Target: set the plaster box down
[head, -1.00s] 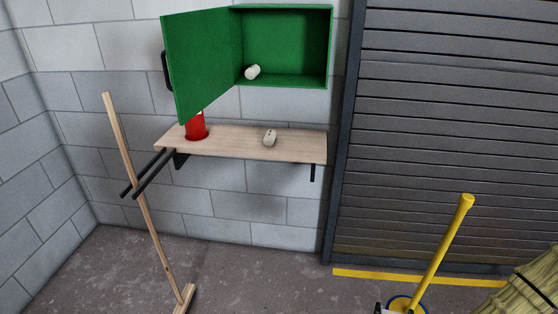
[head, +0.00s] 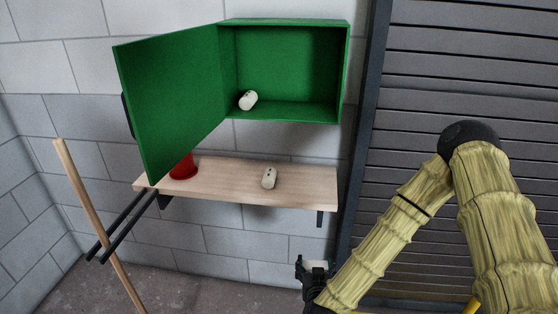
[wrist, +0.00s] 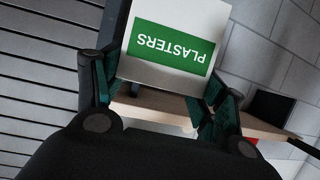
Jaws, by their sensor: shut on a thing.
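The plaster box (wrist: 172,48) is white with a green PLASTERS label, upside down in the wrist view. My gripper (wrist: 162,88) is shut on it, with a dark finger on each side. In the head view my gripper (head: 312,268) is low in the picture, below and right of the wooden shelf (head: 225,186). Only a small white part of the box (head: 316,265) shows there, mostly hidden by the gripper. The box is held in the air, apart from the shelf in the head view.
An open green cabinet (head: 290,65) hangs above the shelf, with a small white roll (head: 248,100) inside. Its door (head: 170,100) swings out left, partly hiding a red container (head: 183,168). A whitish object (head: 269,177) lies mid-shelf; the shelf's right part is bare. A wooden pole (head: 95,220) leans left.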

